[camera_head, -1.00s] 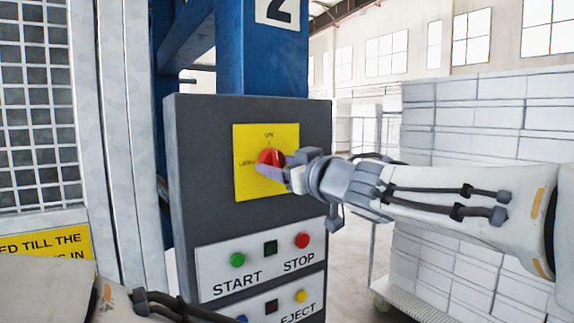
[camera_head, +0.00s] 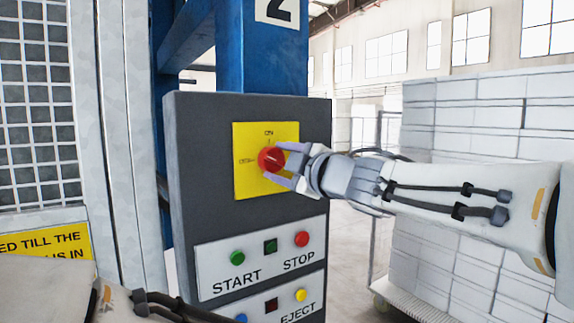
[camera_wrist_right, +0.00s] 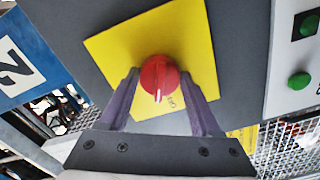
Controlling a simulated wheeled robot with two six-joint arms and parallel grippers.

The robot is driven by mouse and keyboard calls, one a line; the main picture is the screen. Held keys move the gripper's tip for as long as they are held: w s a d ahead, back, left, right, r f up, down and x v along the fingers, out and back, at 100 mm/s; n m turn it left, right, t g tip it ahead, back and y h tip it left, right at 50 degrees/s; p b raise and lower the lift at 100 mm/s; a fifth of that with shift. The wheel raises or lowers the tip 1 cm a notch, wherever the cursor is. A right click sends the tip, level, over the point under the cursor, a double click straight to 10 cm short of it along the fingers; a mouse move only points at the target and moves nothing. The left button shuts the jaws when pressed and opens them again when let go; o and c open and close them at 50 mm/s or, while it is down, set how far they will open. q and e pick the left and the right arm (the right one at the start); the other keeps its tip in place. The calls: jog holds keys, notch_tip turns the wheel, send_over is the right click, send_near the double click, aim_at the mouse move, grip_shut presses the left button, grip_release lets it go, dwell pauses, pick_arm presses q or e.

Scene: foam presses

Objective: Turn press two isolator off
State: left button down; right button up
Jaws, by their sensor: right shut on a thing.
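The press two isolator is a round red knob (camera_head: 271,159) on a yellow plate (camera_head: 250,186), high on the dark grey control box. The plate reads ON above the knob; a small label on the left is hard to read. My right gripper (camera_head: 274,162) comes in from the right and is shut on the knob, one finger above it and one below. My left gripper is out of view; only part of that arm shows at bottom left.
Below the knob, a white panel holds a green START button (camera_head: 237,257) and a red STOP button (camera_head: 302,239). An eject panel (camera_head: 276,306) is lower. A mesh guard (camera_head: 38,110) stands left. White stacked blocks (camera_head: 465,105) stand behind my right arm.

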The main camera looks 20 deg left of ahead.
jog(key=n, duration=0.5)
jog(key=shift+b, duration=0.4)
dwell(0.3)
jog(key=o, duration=1.4)
jog(key=shift+c, duration=0.2)
jog(key=b+v, duration=0.1)
jog(key=v, duration=0.9)
jog(key=shift+s+d, duration=0.2)
